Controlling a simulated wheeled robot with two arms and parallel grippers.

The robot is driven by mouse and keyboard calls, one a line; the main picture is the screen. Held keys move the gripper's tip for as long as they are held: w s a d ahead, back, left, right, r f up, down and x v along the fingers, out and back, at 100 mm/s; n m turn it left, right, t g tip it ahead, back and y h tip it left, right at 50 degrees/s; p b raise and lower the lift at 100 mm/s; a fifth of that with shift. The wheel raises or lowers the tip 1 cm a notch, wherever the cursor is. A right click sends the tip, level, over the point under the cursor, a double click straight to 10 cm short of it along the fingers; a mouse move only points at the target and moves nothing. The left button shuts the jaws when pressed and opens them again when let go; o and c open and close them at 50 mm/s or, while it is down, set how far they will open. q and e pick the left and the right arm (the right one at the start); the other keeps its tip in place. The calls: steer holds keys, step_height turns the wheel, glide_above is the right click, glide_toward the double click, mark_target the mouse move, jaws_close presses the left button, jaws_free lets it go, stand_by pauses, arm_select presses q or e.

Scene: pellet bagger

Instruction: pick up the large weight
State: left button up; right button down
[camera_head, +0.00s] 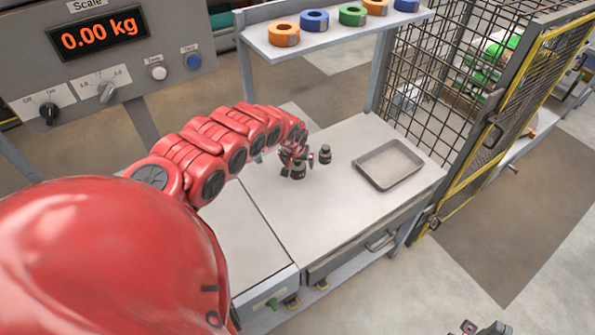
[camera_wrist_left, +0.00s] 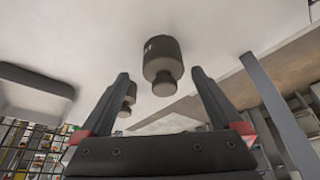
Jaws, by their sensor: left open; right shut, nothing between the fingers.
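The large weight (camera_head: 298,173), a dark knobbed cylinder, stands on the bench top, partly hidden by my left gripper (camera_head: 296,154). In the left wrist view the large weight (camera_wrist_left: 161,58) shows in the gap between the two fingers of my open left gripper (camera_wrist_left: 160,82). No finger visibly touches it. A smaller dark weight (camera_head: 325,154) stands just to the right in the head view. It also shows in the left wrist view (camera_wrist_left: 130,93), partly behind the left finger. My right gripper (camera_head: 484,328) shows only partly at the bottom edge, shut and away from the bench.
A shallow metal tray (camera_head: 388,165) lies on the bench (camera_head: 310,215), right of the weights. A shelf (camera_head: 340,32) with several tape rolls is behind. A mesh cage with a yellow-framed door (camera_head: 500,120) stands at the right. The scale display (camera_head: 98,33) reads 0.00 kg.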

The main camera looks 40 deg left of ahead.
mark_target(298, 164)
arm_select(q)
steer(key=shift+x, duration=2.25)
steer(key=shift+w+a+f, duration=0.15)
steer(key=shift+a+f, duration=0.05)
steer(key=shift+f, duration=0.15)
jaws_close()
